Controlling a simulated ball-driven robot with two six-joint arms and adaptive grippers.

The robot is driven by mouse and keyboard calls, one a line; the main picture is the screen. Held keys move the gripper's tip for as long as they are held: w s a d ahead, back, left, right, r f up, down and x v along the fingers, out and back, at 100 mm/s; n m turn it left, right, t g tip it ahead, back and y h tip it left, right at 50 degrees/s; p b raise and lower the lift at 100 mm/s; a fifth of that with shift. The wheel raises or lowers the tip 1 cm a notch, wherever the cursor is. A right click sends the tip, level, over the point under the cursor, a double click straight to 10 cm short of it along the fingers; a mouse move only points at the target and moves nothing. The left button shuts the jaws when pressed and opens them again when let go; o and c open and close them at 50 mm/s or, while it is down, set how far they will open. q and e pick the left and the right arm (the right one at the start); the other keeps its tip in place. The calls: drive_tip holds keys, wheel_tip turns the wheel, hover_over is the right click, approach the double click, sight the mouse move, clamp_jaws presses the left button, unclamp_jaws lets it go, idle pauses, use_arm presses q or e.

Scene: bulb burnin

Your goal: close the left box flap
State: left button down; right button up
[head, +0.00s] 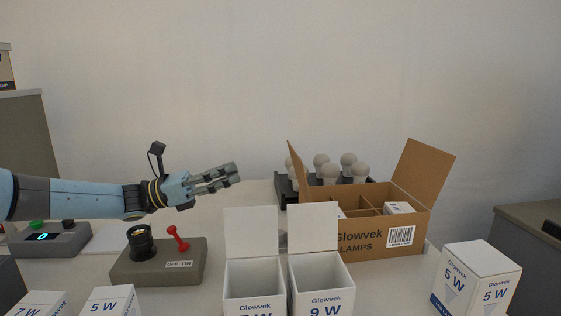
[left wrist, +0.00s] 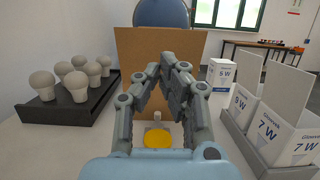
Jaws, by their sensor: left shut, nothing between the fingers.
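The brown cardboard lamp box (head: 375,241) stands open on the table. Its left flap (head: 300,172) stands up, leaning slightly left at the top. Its right flap (head: 422,172) is open and slants outward to the right. My left gripper (head: 238,173) is shut and empty, held left of the left flap with a gap in the head view. In the left wrist view the flap (left wrist: 133,60) is a brown panel beyond the fingers (left wrist: 170,65); I cannot tell contact there. Inside the box are dividers and a white carton (head: 398,207). My right gripper is not in view.
A dark tray of white bulbs (head: 348,160) stands behind the box. Open white cartons (head: 252,285) stand in front of it. A grey tester with a black socket and red lever (head: 160,260) sits below my left arm. A closed 5 W carton (head: 476,280) is at right.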

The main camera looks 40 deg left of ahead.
sight(293, 153)
use_arm(q)
drive_tip(key=b+x, duration=0.2)
drive_tip(key=x, duration=0.9)
drive_tip(key=shift+w+d+r, duration=0.1)
drive_tip(key=shift+w+d, duration=0.1)
drive_tip(key=shift+w, duration=0.1)
